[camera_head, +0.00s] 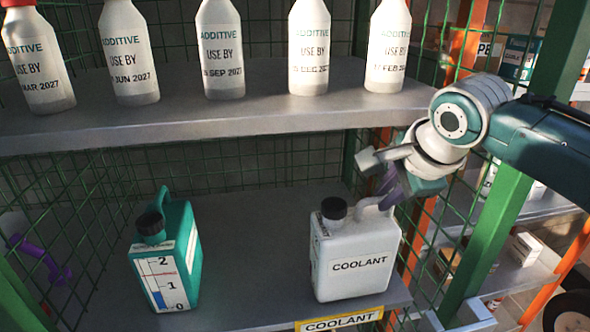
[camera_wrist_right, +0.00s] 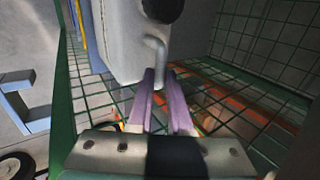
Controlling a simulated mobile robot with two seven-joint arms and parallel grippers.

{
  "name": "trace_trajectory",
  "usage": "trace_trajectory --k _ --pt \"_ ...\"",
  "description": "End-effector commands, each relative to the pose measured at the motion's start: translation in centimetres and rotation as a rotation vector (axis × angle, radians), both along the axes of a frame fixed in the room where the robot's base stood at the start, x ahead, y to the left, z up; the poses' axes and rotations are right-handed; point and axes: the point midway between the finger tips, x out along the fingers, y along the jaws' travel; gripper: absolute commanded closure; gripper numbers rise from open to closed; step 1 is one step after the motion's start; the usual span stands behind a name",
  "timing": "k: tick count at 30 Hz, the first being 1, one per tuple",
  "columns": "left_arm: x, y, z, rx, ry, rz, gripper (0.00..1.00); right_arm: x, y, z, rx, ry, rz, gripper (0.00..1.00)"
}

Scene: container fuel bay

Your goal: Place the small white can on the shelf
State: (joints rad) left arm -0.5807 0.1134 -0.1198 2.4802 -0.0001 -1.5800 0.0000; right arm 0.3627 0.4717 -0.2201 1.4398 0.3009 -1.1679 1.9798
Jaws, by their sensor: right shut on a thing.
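The small white can (camera_head: 352,262), marked COOLANT and with a black cap, is upright at the right of the lower shelf (camera_head: 262,235), close above the yellow COOLANT label on its front edge. I cannot tell whether its base touches the shelf. My right gripper (camera_head: 387,192) is shut on the can's handle at its right side. The right wrist view shows the purple fingers (camera_wrist_right: 160,78) at the handle (camera_wrist_right: 157,50) and the can's grey-looking body (camera_wrist_right: 115,40). My left gripper (camera_head: 40,256) is at the far left, seen through mesh, away from the can; its opening is unclear.
A teal can (camera_head: 180,250) with a level scale stands left on the same shelf, with a clear gap between the cans. Several white additive bottles (camera_head: 222,55) stand on the upper shelf (camera_head: 200,122). Green mesh and a green post (camera_head: 490,240) bound the right side.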

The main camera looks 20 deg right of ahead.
Motion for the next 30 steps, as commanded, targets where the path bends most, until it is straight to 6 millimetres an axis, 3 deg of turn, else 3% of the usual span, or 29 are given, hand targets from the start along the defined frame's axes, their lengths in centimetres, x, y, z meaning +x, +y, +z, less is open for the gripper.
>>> trace_trajectory --k 3,16,17,24,30 --pt "0.0 0.0 0.7 0.0 0.0 0.0 0.5 0.0 0.0 -0.1 -0.001 -0.004 0.001 1.0" --pt "0.0 0.2 0.5 0.009 0.0 -0.006 0.5 0.0 0.1 -0.6 0.0 -0.006 0.001 1.0" --pt "0.0 0.3 0.5 0.01 0.0 -0.007 0.5 -0.2 0.1 -0.8 -0.001 0.001 0.002 0.8" --pt "0.0 0.3 0.6 0.011 -0.001 -0.007 0.5 -0.2 0.1 -0.8 -0.001 0.001 0.002 0.53" --pt "0.0 0.2 0.6 0.009 -0.001 -0.006 0.5 -0.2 0.1 -0.8 -0.001 0.001 0.002 0.53"
